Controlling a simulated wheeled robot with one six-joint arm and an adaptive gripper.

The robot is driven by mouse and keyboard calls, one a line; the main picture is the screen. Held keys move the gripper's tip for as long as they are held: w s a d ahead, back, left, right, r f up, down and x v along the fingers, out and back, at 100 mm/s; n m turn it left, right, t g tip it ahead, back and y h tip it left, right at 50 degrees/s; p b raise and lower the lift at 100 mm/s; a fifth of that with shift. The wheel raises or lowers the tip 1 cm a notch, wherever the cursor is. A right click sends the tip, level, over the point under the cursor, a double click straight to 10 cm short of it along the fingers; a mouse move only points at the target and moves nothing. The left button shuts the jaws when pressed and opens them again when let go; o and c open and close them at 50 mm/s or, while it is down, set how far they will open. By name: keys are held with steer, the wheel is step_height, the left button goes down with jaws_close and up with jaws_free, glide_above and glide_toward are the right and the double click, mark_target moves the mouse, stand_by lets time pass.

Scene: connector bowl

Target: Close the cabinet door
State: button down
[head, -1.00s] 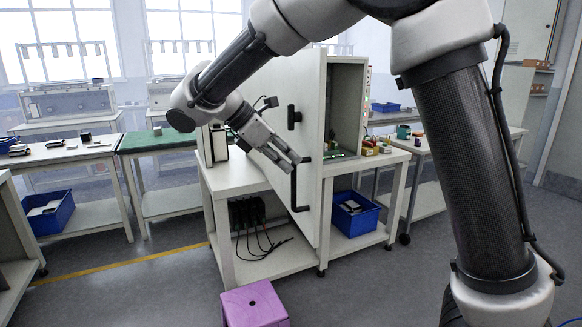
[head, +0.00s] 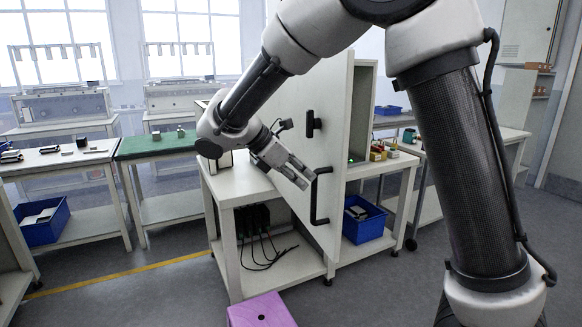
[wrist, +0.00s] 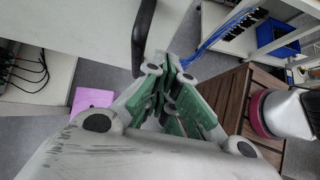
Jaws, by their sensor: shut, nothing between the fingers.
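The cabinet door (head: 330,145) is a pale panel standing ajar on the cabinet (head: 363,85), and the cabinet's inside shows to its right. The door has a black knob (head: 314,123) and a long black bent handle (head: 319,205). My gripper (head: 308,180) is shut and empty, in front of the door, with its fingertips close to the top of the long handle. In the wrist view the shut fingers (wrist: 175,68) lie beside the black handle (wrist: 143,35). I cannot tell whether they touch it or the door.
The cabinet stands on a white bench (head: 240,185) with a lower shelf holding black devices with cables (head: 258,222) and a blue bin (head: 362,222). A purple stool (head: 262,310) stands on the floor in front. Small parts (head: 380,150) lie right of the cabinet.

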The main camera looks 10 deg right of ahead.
mark_target(336, 191)
steer(key=shift+w+d+f, duration=0.15)
steer(key=shift+d+f, duration=0.15)
steer(key=shift+d, duration=0.7)
steer(key=shift+w+d+f, duration=0.15)
steer(key=shift+d+f, duration=0.2)
steer(key=shift+d, duration=0.6)
steer(key=shift+w+d+f, duration=0.15)
steer(key=shift+d+f, duration=0.15)
steer(key=shift+d, duration=0.7)
steer(key=shift+d, duration=0.1)
